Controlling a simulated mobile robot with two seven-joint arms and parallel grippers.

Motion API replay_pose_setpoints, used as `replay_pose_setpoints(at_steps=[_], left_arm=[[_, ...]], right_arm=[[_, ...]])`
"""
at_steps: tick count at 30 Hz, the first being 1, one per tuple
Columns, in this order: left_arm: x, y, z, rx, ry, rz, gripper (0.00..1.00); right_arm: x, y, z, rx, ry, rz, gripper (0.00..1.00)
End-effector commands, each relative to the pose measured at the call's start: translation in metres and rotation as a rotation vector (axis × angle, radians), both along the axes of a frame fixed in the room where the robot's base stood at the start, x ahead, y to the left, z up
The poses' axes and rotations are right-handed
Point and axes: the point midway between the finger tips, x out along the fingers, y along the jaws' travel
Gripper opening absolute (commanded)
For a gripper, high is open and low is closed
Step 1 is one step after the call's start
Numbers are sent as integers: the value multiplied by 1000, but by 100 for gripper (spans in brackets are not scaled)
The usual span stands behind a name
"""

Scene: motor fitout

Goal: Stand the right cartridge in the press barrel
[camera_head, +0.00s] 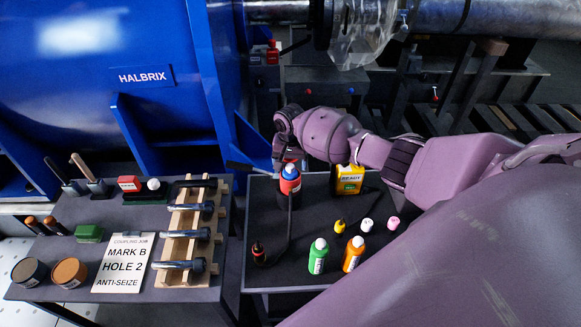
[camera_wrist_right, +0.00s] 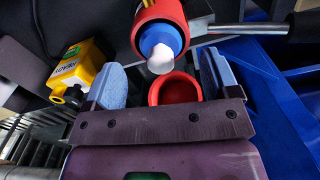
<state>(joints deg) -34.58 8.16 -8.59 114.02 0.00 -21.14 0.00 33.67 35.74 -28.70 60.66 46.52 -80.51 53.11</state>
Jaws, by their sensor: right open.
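A blue cartridge (camera_head: 290,171) with a white tip stands upright in the red-topped press barrel (camera_head: 290,186) on the right-hand table. In the right wrist view the blue cartridge (camera_wrist_right: 160,42) shows inside the red barrel (camera_wrist_right: 158,14), past the fingertips. My right gripper (camera_head: 284,154) is just above and behind it; in its wrist view the blue finger pads (camera_wrist_right: 160,68) are wide apart with nothing clamped. A green cartridge (camera_head: 318,257) and an orange cartridge (camera_head: 353,255), both with white caps, stand at the front of the same table. My left gripper is not in view.
A yellow READY unit (camera_head: 350,180) stands right of the barrel; small yellow, white and pink bottles (camera_head: 367,225) stand nearby. A red ring (camera_wrist_right: 177,88) shows between the fingers. The left table holds a wooden bolt rack (camera_head: 180,247) and a sign (camera_head: 122,263). A blue machine (camera_head: 145,75) rises behind.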

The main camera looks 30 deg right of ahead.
Motion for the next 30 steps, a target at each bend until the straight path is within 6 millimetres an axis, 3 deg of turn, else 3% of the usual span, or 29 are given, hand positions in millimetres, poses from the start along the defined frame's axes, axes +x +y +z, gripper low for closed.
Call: replay_pose_setpoints(at_steps=[3,12,30], left_arm=[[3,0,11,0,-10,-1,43],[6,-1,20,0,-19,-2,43],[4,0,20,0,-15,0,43]], right_arm=[[1,0,27,0,-5,1,81],[1,0,66,-1,-2,1,81],[0,0,72,-1,-1,0,81]])
